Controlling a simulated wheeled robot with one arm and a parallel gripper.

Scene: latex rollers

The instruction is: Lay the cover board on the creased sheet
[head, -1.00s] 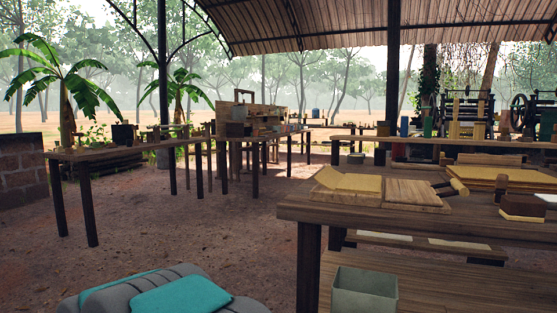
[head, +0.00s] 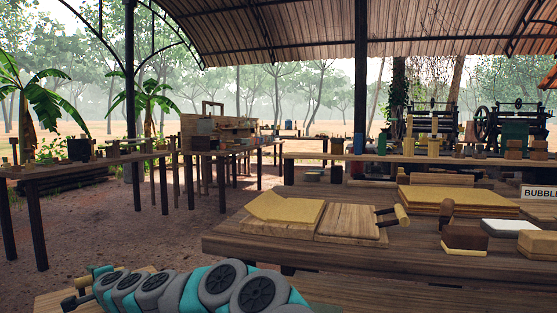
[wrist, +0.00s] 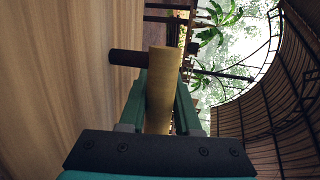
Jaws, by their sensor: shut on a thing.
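The cover board is a pale wooden board (wrist: 60,90) filling the left of the wrist view. It has a light wooden bar handle (wrist: 160,75) on a dark post. My gripper (wrist: 160,100) is shut on that handle. In the head view, part of the board (head: 50,300) and my gripper (head: 100,274) show at the lower left, off the table and apart from the sheet. The creased sheet appears to be the yellow sheet (head: 285,209) on a wooden base at the table's left end. Its top is uncovered.
A hinged-looking wooden board (head: 350,222) with a small roller handle (head: 400,215) lies right of the sheet. A larger yellow slab (head: 450,200), a dark brown block (head: 465,238) and a white pad (head: 512,228) share the table (head: 330,252). Rollers stand behind.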

